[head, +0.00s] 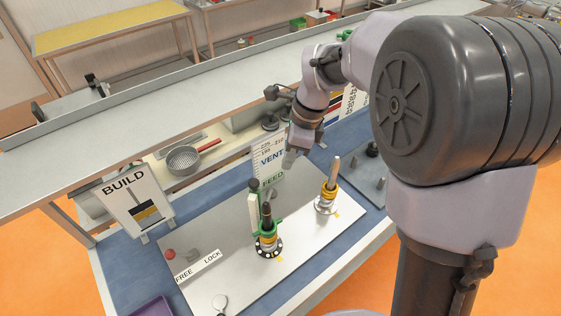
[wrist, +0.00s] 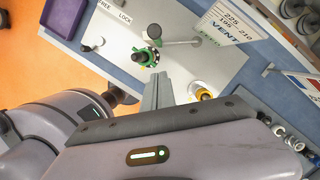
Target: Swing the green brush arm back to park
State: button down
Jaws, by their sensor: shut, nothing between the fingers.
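The green brush arm (head: 270,238) sits around a dark-topped post on the white board, with a pale upright piece (head: 253,213) beside it. The black-and-white dotted ring (head: 268,249) is at the post's foot. My gripper (head: 289,160) is above the back of the board, near the VENT/FEED sign, apart from the brush arm. Its fingers (wrist: 157,84) are shut and empty in the wrist view, pointing towards the green part.
A second post with a yellow collar (head: 326,198) stands to the right; it shows in the wrist view (wrist: 203,95). A red knob (head: 170,254) and FREE/LOCK label (head: 198,266) are at left. The BUILD sign (head: 137,204) stands behind. The board's front is largely bare.

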aim_at(257, 182)
jog(key=w+a+f, duration=0.1)
jog(key=a+f, duration=0.4)
jog(key=f, duration=0.3)
jog(key=shift+a+f+b, duration=0.25)
jog(key=shift+a+b, duration=0.1)
jog(key=shift+w, duration=0.1)
jog(key=shift+a, duration=0.1)
jog(key=shift+w+a+m+b, duration=0.15)
jog(key=shift+a+m+b, duration=0.15)
jog(key=shift+a+m, duration=0.55)
jog(key=w+a+m+t, duration=0.1)
jog(key=w+a+m, duration=0.2)
jog(key=a, duration=0.4)
jog(key=shift+w, duration=0.35)
